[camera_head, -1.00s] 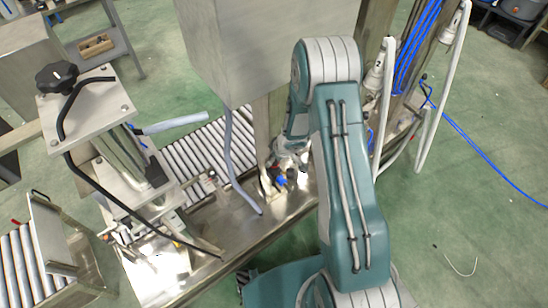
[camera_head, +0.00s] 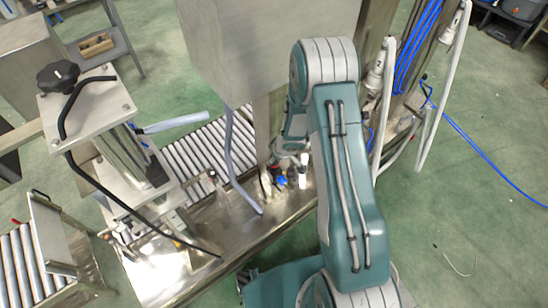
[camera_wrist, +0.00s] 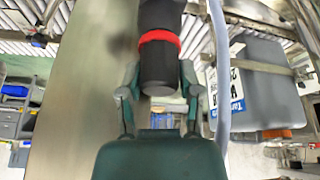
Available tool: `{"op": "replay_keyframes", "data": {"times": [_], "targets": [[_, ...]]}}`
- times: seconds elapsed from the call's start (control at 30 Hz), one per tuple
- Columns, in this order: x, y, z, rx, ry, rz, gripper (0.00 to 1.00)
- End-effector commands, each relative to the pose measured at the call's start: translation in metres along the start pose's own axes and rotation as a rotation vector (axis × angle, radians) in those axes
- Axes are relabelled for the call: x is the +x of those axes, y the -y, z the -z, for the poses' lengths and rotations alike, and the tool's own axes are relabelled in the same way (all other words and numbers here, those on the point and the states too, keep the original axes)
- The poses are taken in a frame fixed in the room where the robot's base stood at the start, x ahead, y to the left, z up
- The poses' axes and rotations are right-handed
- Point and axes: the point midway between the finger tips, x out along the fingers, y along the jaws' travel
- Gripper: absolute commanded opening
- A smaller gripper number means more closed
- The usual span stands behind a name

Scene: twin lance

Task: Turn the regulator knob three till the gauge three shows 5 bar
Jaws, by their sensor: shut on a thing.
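A black cylindrical knob (camera_wrist: 158,68) with a red ring shows at the top middle of the wrist view, and it appears to be the regulator knob. My gripper (camera_wrist: 160,84) is shut on it, with one finger on each side of its lower end. In the head view my gripper is mostly hidden behind my arm, near the steel post. A small blue part (camera_head: 281,181) shows just below it there. I cannot make out gauge three or its reading in either view.
A steel cabinet (camera_head: 265,50) stands close to my arm. A grey hose (camera_wrist: 219,70) runs close to the right of my gripper, and a steel post (camera_wrist: 75,90) is on the left. A roller conveyor (camera_head: 200,155) lies to the left.

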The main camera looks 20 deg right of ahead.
Motion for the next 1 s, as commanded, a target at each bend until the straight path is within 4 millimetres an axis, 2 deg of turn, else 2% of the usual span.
{"op": "replay_keyframes", "data": {"times": [1.0], "targets": [[0.0001, 0.0002, 0.0014, 0.431, 0.015, -0.179, 0.00]]}}
